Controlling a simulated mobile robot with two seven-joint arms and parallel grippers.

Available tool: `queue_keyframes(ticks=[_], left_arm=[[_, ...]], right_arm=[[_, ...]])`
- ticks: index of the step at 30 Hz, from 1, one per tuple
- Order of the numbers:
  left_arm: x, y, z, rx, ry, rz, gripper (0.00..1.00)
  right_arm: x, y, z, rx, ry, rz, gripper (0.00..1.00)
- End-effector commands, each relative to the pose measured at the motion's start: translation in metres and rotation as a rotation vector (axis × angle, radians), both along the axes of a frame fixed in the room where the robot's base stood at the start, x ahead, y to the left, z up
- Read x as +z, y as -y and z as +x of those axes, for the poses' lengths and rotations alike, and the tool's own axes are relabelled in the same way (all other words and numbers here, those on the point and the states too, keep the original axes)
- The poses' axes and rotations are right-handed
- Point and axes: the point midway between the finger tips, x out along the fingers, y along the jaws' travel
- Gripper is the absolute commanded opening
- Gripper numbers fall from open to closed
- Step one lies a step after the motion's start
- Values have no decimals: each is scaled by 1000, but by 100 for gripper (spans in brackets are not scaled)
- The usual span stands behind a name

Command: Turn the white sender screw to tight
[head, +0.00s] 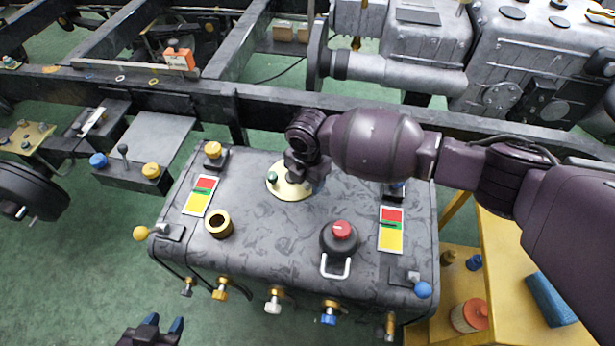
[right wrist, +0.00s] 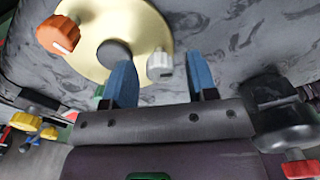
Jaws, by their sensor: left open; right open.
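The white sender screw (right wrist: 160,66) is a small white knob on the edge of the round brass plate (right wrist: 137,20) in the right wrist view. My right gripper (right wrist: 161,60) is open, and the white screw shows between its two blue fingertips, apart from both; I cannot tell how deep it lies. In the head view the brass plate (head: 294,191) is on the tank top, and my right gripper (head: 304,170) is over it and hides the white screw. My left gripper (head: 163,323) is open and empty at the bottom edge.
On the brass plate are also an orange knob (right wrist: 57,34) and a green knob (head: 272,177). The grey tank (head: 270,232) carries a red-topped black cap (head: 341,237), a brass ring (head: 219,222) and coloured label cards. A yellow bench (head: 510,270) stands at right.

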Motion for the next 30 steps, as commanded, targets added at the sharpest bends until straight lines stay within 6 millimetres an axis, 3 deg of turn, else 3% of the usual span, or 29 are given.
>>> queue_keyframes(ticks=[7,17,30], left_arm=[[1,1,3,-2,6,-2,43],[1,3,2,-1,4,-5,43],[10,2,1,3,15,-4,43]], right_arm=[[0,0,0,0,1,0,53],[0,0,0,0,1,0,3],[3,-1,0,-107,3,1,3]])
